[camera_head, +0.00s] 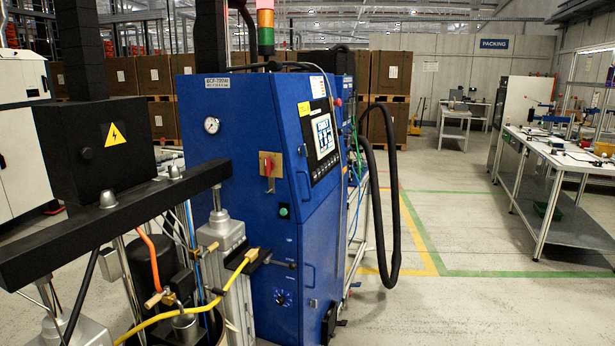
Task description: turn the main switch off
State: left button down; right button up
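The main switch (268,164), a red rotary handle on a light plate, sits on the front of the blue cabinet (240,130). Its handle looks upright, but it is too small to read any on or off mark. Neither of my grippers is in view, and nothing touches the switch.
The black crossbeam (120,225) of the drum pump and a yellow hose (190,310) stand at the front left. A screen panel (323,136) is on the cabinet's right face. A thick black hose (393,200) hangs beside it. The floor (470,305) to the right is clear.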

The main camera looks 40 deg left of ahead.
aim_at(269, 164)
jog(key=i+u, duration=0.7)
jog(key=i, duration=0.2)
jog(key=k+l, duration=0.05)
